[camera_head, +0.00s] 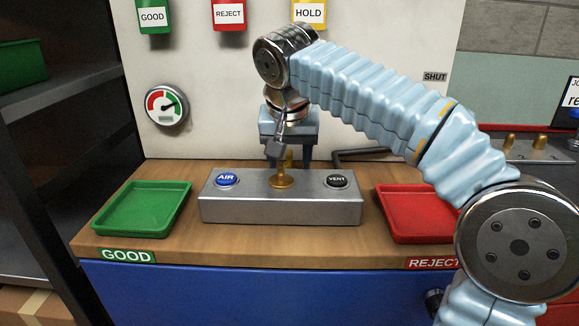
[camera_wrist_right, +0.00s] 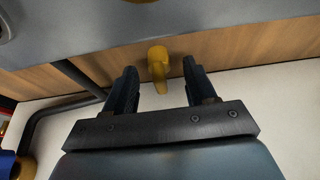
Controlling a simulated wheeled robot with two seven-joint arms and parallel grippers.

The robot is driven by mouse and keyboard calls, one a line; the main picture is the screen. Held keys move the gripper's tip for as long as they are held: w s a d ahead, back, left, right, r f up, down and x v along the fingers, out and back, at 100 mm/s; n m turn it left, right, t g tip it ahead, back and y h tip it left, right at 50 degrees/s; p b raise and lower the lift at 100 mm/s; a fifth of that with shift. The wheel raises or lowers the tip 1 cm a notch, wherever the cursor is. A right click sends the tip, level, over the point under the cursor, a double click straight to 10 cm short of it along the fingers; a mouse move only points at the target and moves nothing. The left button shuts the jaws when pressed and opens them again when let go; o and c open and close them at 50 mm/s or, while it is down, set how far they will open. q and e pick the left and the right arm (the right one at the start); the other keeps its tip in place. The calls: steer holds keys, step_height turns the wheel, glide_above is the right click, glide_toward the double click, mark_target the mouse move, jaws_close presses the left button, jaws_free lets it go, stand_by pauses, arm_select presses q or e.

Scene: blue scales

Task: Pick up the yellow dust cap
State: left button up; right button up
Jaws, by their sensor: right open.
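A small yellow piece that looks like the dust cap (camera_wrist_right: 158,66) stands between the two dark fingers of my right gripper (camera_wrist_right: 160,80) in the right wrist view. Clear gaps show on both sides of it, so the fingers do not touch it. In the head view my right gripper (camera_head: 289,157) is open and points down just behind the metal block. A thin yellow upright part (camera_head: 289,159) shows between its fingers, partly hidden by a hanging grey metal piece (camera_head: 279,143) and a brass fitting (camera_head: 281,181). My left gripper is not in view.
The metal block (camera_head: 280,210) carries a blue AIR button (camera_head: 227,180) and a black VENT button (camera_head: 337,181). A green tray (camera_head: 142,208) is at the left and a red tray (camera_head: 408,213) at the right. A dark bent pipe (camera_wrist_right: 62,107) runs beside the gripper.

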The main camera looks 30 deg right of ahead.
steer(key=shift+w+d+f, duration=0.1)
steer(key=shift+f, duration=0.15)
jaws_close()
steer(key=shift+r, duration=0.1)
